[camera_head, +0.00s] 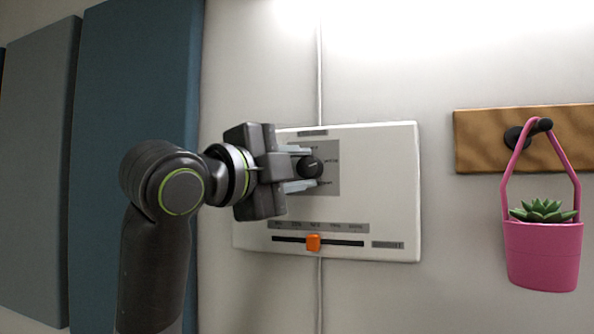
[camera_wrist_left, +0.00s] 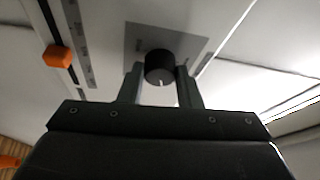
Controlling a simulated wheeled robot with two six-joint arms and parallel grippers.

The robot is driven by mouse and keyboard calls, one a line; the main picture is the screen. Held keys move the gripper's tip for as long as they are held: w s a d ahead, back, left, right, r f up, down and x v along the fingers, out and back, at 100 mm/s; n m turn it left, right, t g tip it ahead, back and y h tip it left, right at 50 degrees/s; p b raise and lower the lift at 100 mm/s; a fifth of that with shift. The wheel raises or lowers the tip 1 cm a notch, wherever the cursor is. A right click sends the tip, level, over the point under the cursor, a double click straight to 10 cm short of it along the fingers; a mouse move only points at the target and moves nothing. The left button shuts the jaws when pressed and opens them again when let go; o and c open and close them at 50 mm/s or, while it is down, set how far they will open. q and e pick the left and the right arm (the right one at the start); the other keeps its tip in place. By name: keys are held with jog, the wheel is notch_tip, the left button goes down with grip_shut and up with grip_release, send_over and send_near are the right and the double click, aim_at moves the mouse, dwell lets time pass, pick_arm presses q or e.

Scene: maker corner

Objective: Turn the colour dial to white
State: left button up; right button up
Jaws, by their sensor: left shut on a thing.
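The colour dial (camera_head: 311,167) is a round black knob on a grey square plate on a white wall panel (camera_head: 390,190). Labels surround it; one to its right seems to read "white". My left gripper (camera_head: 305,168) reaches in from the left, its two pale fingers above and below the dial, shut on it. In the left wrist view the dial (camera_wrist_left: 160,66) sits between the fingertips of my left gripper (camera_wrist_left: 160,76), and a light pointer mark shows on its edge. Which label the mark faces is hard to tell. My right gripper is not in view.
An orange slider (camera_head: 313,243) sits in a dark slot below the dial. A pink hanging pot (camera_head: 543,255) with a succulent hangs from a peg on a wooden board (camera_head: 480,140) at the right. A blue wall panel (camera_head: 130,90) is at the left, behind my arm.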

pick_arm(q)
jog(key=o, duration=1)
jog(key=shift+s, duration=0.1)
jog(key=shift+s+a+f+b, duration=0.1)
jog(key=shift+s+a+b, duration=0.1)
jog(key=shift+b, duration=0.1)
jog(key=b+v, duration=0.6)
jog(key=v, duration=1)
jog(key=shift+s+a, duration=0.2)
jog(key=shift+a, duration=0.15)
jog(key=shift+w, duration=0.1)
